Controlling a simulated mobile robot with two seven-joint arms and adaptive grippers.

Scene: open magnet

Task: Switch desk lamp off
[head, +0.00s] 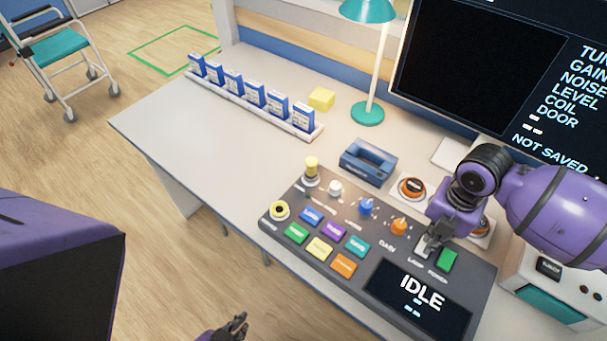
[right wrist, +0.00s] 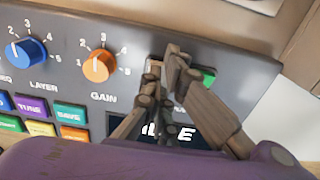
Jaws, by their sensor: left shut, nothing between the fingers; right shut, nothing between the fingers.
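The teal desk lamp (head: 367,113) stands at the back of the desk, its shade cut by the top edge; its underside looks bright. The grey console (head: 318,262) carries a LAMP label, beside which a pale switch plate (right wrist: 155,68) shows partly behind my right fingers. My right gripper (head: 426,246) is shut and empty, its tips down at that switch by the green button (head: 447,259). The right wrist view shows its fingertips (right wrist: 172,66) over the plate; contact and the switch's position are hidden. My left gripper (head: 238,322) is shut and empty, low in front of the desk.
Orange and blue knobs (head: 399,226) and coloured buttons crowd the console left of my right gripper. A monitor (head: 480,70) stands behind. The desk's left part is clear.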

